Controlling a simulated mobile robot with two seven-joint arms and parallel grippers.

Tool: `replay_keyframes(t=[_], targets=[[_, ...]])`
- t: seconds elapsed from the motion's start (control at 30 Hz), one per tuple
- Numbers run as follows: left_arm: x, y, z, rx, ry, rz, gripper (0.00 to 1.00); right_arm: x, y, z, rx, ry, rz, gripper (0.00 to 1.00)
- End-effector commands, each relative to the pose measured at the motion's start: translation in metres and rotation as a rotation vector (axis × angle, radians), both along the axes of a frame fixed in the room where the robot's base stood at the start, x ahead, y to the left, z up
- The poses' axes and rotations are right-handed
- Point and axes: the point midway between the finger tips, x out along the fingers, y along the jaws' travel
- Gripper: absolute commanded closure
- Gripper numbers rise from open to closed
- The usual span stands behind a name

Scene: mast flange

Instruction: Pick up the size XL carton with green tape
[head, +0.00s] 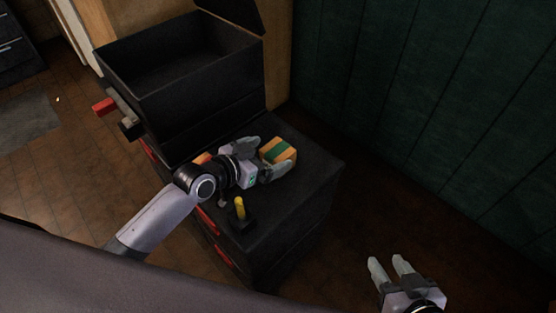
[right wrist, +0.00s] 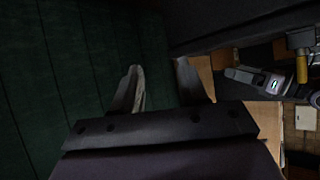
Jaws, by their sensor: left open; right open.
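A small orange-brown carton with a green tape stripe (head: 277,151) sits on the black cabinet top (head: 318,165) in the head view. My left gripper (head: 272,158) is open, with one finger on each side of the carton's near part. I cannot tell whether the fingers touch it. Any size marking on the carton is too small to read. My right gripper (head: 390,268) is open and empty, low at the right of the head view, away from the cabinet. Its fingers also show in the right wrist view (right wrist: 160,90).
A yellow-handled item (head: 240,208) stands near the cabinet's front edge. An orange object (head: 202,158) is partly hidden behind my left arm. A large open black box (head: 185,85) rises at the left. A dark green panelled wall (head: 430,90) is behind.

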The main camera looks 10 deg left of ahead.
Motion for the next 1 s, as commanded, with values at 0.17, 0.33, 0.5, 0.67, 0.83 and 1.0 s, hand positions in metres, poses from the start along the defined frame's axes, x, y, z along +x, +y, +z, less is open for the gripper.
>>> replay_keyframes(t=[0.17, 0.33, 0.5, 0.67, 0.83, 1.0], targets=[[0.014, -0.008, -0.008, 0.000, 0.001, 0.001, 0.00, 0.003, 0.004, 0.004, 0.003, -0.018, 0.010, 0.57], [0.015, -0.009, -0.008, 0.001, 0.001, 0.001, 0.00, 0.007, 0.006, 0.009, 0.004, -0.032, 0.014, 0.57], [0.015, -0.009, -0.008, 0.001, 0.001, 0.001, 0.26, 0.008, 0.006, 0.010, 0.004, -0.036, 0.013, 0.57], [0.015, -0.009, -0.006, -0.001, -0.002, 0.001, 0.63, 0.008, 0.006, 0.010, 0.004, -0.036, 0.013, 0.57], [0.015, -0.009, -0.006, 0.000, -0.002, 0.002, 0.63, 0.008, 0.005, 0.010, 0.003, -0.035, 0.012, 0.57], [0.015, -0.009, 0.001, -0.001, -0.003, 0.001, 0.64, 0.006, 0.003, 0.010, 0.002, -0.028, 0.008, 0.57]])
